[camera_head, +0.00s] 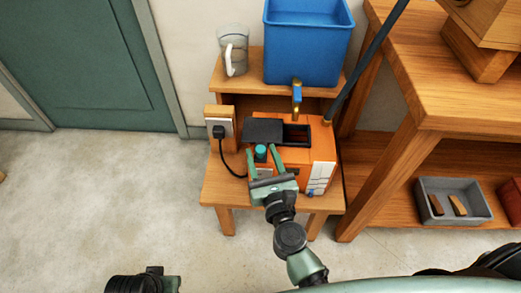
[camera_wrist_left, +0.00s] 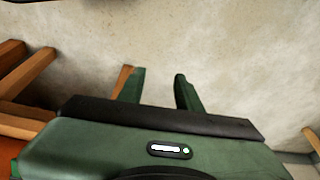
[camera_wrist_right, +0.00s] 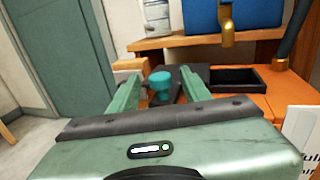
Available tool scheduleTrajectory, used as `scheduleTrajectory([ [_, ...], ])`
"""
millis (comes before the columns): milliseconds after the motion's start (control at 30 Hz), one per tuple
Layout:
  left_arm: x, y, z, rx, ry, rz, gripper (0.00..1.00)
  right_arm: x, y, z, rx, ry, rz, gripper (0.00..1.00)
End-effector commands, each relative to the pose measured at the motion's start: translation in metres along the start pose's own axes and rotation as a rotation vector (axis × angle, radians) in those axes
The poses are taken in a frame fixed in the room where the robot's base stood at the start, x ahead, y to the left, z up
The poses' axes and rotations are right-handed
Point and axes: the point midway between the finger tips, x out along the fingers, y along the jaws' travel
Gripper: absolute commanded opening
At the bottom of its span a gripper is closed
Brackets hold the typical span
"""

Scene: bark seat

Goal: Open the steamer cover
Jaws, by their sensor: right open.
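The steamer (camera_head: 318,152) is an orange box on a small wooden stand. A dark cover plate (camera_head: 262,130) lies over the left part of its top, and a dark recess (camera_head: 297,134) shows to its right. A teal knob (camera_head: 261,152) stands at the near side of the plate and also shows in the right wrist view (camera_wrist_right: 160,84). My right gripper (camera_head: 262,149) is open, its green fingers on either side of the knob; contact cannot be told. My left gripper (camera_wrist_left: 158,76) is open and empty over bare floor.
A blue bin (camera_head: 307,45) and a clear jug (camera_head: 233,52) stand on the shelf behind. A wooden workbench (camera_head: 400,110) is close on the right.

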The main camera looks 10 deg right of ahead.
Motion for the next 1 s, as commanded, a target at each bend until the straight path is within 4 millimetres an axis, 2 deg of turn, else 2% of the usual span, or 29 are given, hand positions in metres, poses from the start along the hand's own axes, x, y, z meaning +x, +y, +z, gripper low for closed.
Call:
scheduleTrajectory([
  [100,-0.015,-0.001,-0.004,-0.001,0.013,-0.003,0.35,-0.023,0.0,-0.003,-0.001,0.003,0.001,0.48],
  [333,-0.039,-0.002,-0.007,-0.003,0.024,-0.005,0.35,-0.053,0.0,-0.002,0.0,0.001,0.001,0.48],
  [500,-0.045,-0.003,-0.007,-0.003,0.025,-0.005,0.35,-0.058,0.0,0.0,0.001,0.0,0.0,0.48],
  [1000,-0.044,-0.002,-0.007,-0.002,0.025,-0.005,0.35,-0.057,0.003,0.002,-0.026,-0.005,0.015,0.48],
])
